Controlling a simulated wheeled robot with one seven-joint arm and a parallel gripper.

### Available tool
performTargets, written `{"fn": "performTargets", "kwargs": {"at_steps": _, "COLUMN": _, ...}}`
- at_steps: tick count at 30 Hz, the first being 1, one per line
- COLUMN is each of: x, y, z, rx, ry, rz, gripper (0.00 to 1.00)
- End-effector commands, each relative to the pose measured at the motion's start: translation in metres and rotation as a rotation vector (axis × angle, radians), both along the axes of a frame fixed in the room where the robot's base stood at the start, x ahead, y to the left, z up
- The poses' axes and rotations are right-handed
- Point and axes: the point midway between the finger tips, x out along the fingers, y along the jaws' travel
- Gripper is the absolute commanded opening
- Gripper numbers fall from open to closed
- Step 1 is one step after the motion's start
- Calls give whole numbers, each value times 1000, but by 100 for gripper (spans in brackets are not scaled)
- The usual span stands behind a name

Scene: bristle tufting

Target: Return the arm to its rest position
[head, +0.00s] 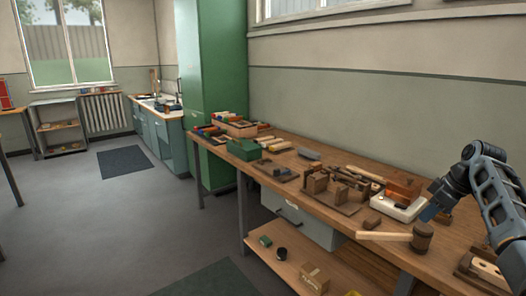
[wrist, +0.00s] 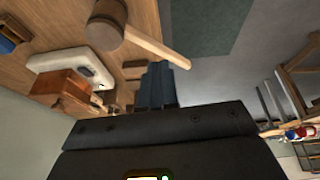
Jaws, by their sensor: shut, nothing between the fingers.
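My arm (head: 492,190) comes in from the right edge of the head view, bent above the right part of the workbench. My gripper (head: 432,210) points down and to the left over the bench, near a wooden mallet (head: 422,238) and a white tray (head: 404,210). In the wrist view the fingers of my gripper (wrist: 157,84) are together with nothing between them. The mallet (wrist: 106,24) and the white tray (wrist: 72,66) also show there, apart from the fingers.
The workbench (head: 330,212) carries several wooden blocks and fixtures, a green box (head: 243,150) and a wooden piece with holes (head: 488,272) at the right. A lower shelf (head: 290,262) holds small items. A tall green cabinet (head: 222,80) stands behind. The floor (head: 130,220) at left is open.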

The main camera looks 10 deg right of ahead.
Motion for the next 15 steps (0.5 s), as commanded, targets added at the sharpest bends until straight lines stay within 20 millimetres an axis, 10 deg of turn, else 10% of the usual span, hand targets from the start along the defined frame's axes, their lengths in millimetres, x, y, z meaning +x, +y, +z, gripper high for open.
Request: {"fn": "performTargets", "kwargs": {"at_steps": 15, "x": -51, "y": 127, "z": -183, "rx": -30, "ry": -151, "rz": -193, "gripper": 0}}
